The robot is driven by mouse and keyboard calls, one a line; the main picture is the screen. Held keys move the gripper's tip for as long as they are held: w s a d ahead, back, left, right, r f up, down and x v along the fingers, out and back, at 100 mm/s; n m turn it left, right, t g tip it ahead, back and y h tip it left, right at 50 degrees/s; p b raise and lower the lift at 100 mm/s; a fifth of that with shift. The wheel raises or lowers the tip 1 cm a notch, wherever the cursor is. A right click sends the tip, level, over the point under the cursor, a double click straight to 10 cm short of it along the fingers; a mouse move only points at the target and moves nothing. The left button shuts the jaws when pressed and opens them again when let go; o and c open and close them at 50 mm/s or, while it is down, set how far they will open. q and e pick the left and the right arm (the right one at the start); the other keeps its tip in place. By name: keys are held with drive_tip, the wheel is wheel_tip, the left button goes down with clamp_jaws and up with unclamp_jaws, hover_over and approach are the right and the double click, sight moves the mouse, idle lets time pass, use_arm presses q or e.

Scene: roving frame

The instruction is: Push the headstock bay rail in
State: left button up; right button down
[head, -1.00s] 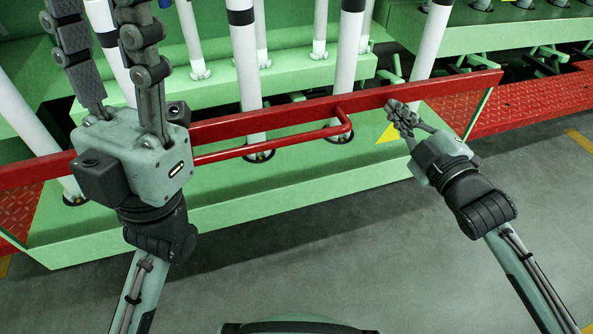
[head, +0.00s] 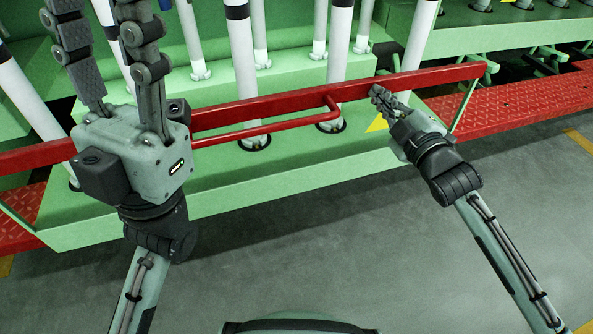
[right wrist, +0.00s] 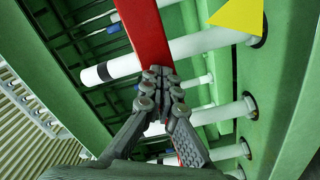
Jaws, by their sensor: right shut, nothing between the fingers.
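The red headstock bay rail (head: 420,80) runs across the front of a green bay (head: 300,165) that carries upright white tubes. A red handle bar (head: 262,131) stands off the rail's face. My right gripper (head: 377,92) is shut and empty, its fingertips at the rail's front face, right of the handle; they appear to touch it. In the right wrist view, the shut fingertips (right wrist: 160,74) overlap the red rail (right wrist: 146,35), and the contact itself is hidden. My left gripper (head: 97,12) is raised in front of the rail's left part, fingers apart and empty.
A red tread-plate step (head: 535,101) lies to the right of the bay. A yellow triangle (head: 376,124) marks the bay near my right gripper. The grey floor (head: 330,235) in front is clear. More green machine (head: 490,30) with tubes stands at the back right.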

drive_tip(key=x, duration=0.8)
idle(0.5)
drive_tip(key=shift+a, duration=0.1)
drive_tip(key=shift+w, duration=0.1)
